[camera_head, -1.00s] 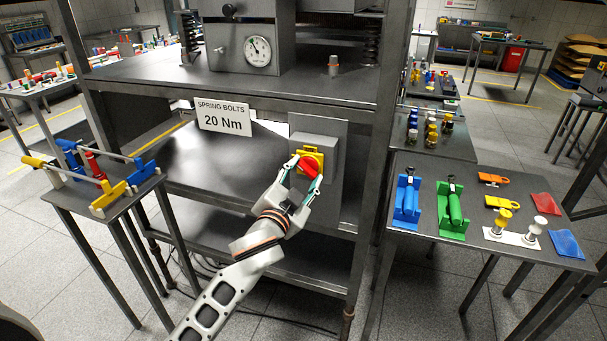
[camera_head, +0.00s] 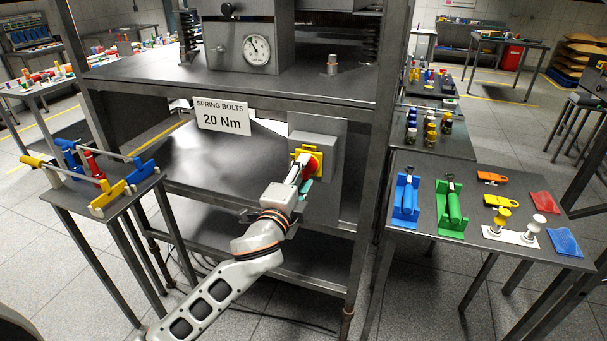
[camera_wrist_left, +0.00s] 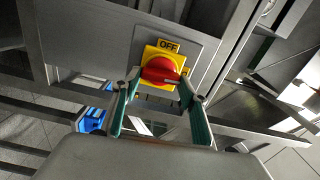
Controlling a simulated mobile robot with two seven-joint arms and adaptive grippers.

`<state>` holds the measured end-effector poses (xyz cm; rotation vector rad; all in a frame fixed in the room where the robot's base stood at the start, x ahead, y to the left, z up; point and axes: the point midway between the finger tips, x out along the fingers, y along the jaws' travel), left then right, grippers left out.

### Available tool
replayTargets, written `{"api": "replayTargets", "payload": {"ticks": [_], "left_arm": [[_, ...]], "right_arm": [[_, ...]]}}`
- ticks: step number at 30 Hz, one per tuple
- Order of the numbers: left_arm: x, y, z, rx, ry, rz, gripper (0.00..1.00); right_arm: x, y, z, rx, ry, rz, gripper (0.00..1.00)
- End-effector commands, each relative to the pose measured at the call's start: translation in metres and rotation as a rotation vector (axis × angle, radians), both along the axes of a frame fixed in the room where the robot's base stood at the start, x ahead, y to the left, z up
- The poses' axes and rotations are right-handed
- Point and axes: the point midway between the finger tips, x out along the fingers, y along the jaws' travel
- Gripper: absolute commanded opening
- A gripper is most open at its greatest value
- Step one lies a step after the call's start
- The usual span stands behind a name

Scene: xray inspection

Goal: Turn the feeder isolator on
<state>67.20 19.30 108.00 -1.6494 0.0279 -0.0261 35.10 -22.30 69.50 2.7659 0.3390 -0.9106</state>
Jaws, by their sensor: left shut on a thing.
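The feeder isolator is a grey box (camera_head: 325,150) on the rack, with a yellow plate (camera_head: 301,156) and a red knob (camera_head: 313,163). In the left wrist view the red knob (camera_wrist_left: 160,69) is in front of the yellow plate (camera_wrist_left: 152,54), below a label reading OFF (camera_wrist_left: 168,45). My left gripper (camera_head: 306,173) is at the knob, and its fingers partly cover it. In the left wrist view the left gripper (camera_wrist_left: 159,80) has a finger on each side of the knob and is shut on it. My right gripper is in neither view.
A rack post (camera_head: 380,150) stands right of the isolator, and a shelf (camera_head: 190,165) lies to its left. A sign reading 20 Nm (camera_head: 222,117) hangs above that shelf. Side tables with coloured parts stand left (camera_head: 150,186) and right (camera_head: 385,232).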

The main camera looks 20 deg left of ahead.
Motion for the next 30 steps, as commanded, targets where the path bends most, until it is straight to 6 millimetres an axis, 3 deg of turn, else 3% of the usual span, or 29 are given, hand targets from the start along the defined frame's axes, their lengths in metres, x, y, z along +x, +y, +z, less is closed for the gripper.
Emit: {"api": "replayTargets", "payload": {"ticks": [23, 24, 25, 30], "left_arm": [[-0.0001, 0.0002, -0.0015, 0.098, -0.001, 0.001, 0.21], [-0.0001, 0.0003, -0.0015, 0.098, -0.001, 0.001, 0.53], [-0.0001, 0.0002, -0.0014, 0.098, -0.001, 0.001, 0.6], [-0.0001, 0.0001, -0.001, 0.096, -0.002, 0.0, 0.6]], "right_arm": [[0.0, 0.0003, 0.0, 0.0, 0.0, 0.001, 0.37], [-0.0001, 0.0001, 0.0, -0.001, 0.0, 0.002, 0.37], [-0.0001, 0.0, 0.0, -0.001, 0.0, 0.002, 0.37], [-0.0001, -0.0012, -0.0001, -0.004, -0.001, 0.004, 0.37]]}}
